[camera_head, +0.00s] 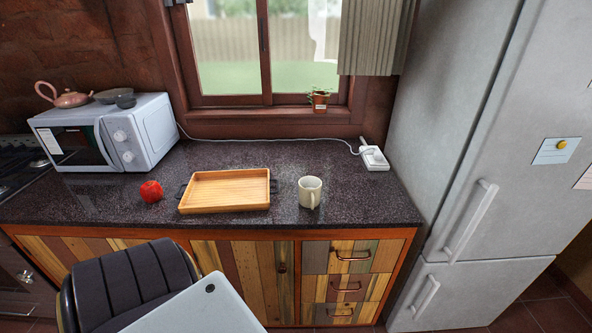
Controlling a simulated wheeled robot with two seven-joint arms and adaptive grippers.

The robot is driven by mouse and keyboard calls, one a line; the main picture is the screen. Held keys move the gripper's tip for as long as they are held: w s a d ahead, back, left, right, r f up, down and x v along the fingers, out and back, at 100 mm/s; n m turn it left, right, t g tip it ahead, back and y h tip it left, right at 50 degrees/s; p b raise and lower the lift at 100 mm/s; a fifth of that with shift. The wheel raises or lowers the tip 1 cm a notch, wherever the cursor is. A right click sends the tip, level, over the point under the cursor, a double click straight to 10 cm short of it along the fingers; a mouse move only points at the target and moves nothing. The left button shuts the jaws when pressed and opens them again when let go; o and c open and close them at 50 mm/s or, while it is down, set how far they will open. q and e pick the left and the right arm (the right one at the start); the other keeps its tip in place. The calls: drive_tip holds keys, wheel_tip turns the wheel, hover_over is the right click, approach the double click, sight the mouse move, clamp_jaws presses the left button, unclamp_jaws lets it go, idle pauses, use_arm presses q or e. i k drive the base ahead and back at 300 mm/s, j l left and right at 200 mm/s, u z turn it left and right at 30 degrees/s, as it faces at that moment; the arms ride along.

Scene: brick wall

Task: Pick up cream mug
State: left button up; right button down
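The cream mug (310,192) stands upright on the dark speckled countertop (350,212), right of the middle of the view. Its handle shows on its right side, turned partly toward the front. The mug is just right of a wooden tray and apart from it. Neither my left nor my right gripper is in view.
The wooden tray (226,206) is empty. A red apple (151,191) lies left of it. A microwave (108,132) with a teapot (64,98) on top stands at the back left. A white power strip (374,158) lies behind the mug. A tall fridge (500,150) bounds the right.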

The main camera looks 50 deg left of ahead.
sight(308, 198)
drive_tip(key=u, duration=1.4)
